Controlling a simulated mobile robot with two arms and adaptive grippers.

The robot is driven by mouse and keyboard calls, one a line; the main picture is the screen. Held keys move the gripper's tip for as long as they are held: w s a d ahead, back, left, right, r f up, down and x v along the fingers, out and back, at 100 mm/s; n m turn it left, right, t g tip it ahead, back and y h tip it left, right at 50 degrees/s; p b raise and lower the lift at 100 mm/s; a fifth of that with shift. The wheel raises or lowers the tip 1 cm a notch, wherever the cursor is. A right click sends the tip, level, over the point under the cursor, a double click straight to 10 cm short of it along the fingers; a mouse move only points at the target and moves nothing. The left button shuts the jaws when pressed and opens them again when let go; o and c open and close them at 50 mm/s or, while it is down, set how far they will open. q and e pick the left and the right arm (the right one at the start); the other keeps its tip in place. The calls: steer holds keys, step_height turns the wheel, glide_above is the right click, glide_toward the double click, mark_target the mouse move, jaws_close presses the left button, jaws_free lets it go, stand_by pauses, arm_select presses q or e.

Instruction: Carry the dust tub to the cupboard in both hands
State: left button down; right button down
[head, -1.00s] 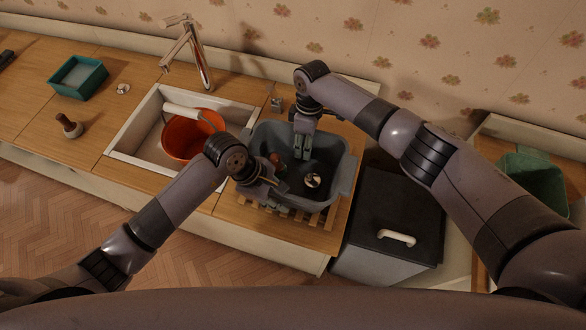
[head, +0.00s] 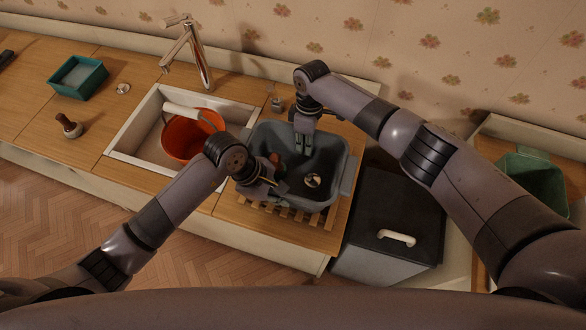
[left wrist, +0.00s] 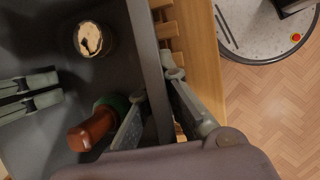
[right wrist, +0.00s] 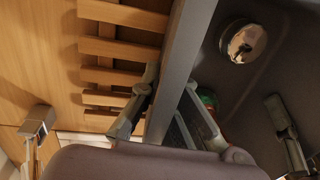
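The grey dust tub (head: 338,150) sits on a slatted wooden rack at the right part of the counter. Inside it are a shiny round piece (head: 313,181) and a brown-handled thing (left wrist: 90,132) with a green part. My left gripper (head: 268,192) is at the near wall, one finger inside and one outside, closed on the wall in the left wrist view (left wrist: 155,88). My right gripper (head: 303,142) straddles the far wall likewise; in the right wrist view (right wrist: 170,85) its fingers press against it. No cupboard can be made out for certain.
Left of the tub is a white sink (head: 135,130) holding an orange bucket (head: 185,140), with a tap (head: 195,60) behind. A dark-lidded box (head: 395,215) with a white handle stands right of the counter, then a green bin (head: 535,180). Herringbone floor (head: 120,240) is free in front.

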arm_select(q)
steer(key=shift+r, duration=0.2)
arm_select(e)
steer(key=shift+r, duration=0.2)
